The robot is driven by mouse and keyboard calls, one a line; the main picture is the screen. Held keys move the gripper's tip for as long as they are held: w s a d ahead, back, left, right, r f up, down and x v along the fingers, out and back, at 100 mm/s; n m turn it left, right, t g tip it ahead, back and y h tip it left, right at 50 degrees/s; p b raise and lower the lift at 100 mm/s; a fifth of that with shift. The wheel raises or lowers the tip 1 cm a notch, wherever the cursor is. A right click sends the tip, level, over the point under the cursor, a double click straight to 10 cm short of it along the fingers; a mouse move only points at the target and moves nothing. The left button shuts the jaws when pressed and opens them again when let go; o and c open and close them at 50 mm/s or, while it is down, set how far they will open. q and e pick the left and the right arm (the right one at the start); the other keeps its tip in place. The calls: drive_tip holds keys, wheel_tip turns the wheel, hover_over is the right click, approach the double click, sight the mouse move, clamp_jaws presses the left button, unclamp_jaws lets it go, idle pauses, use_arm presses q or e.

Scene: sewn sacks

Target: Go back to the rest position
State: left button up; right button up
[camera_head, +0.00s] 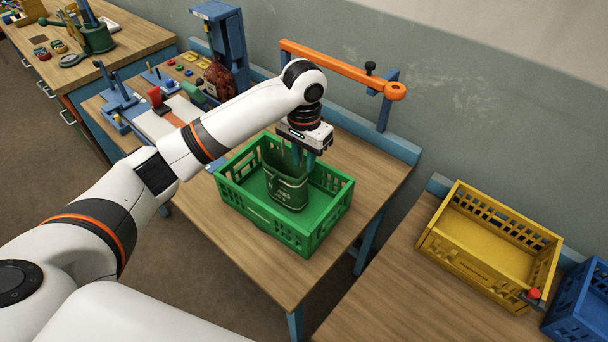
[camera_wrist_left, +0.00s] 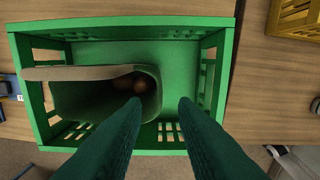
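The green sack (camera_head: 287,192) stands upright inside the green crate (camera_head: 262,221). In the left wrist view the sack (camera_wrist_left: 92,73) has an open mouth with brownish round things inside, and it lies toward the left side of the crate (camera_wrist_left: 120,25). My left gripper (camera_head: 304,158) points down over the crate, close to the sack's top. In the left wrist view its two fingers (camera_wrist_left: 160,103) are apart, with a clear gap between them. The sack's right end shows in that gap; whether a finger touches it cannot be told. My right gripper is not in view.
An orange bar (camera_head: 340,68) on a blue post runs behind the crate. A yellow crate (camera_head: 480,255) and a blue crate (camera_head: 585,310) stand on the right table. Blue fixtures (camera_head: 222,45) and a dark red sack (camera_head: 219,80) are behind my left arm.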

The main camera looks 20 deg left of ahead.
use_arm(q)
drive_tip(key=shift+r, duration=1.15)
drive_tip(key=shift+f, duration=0.1)
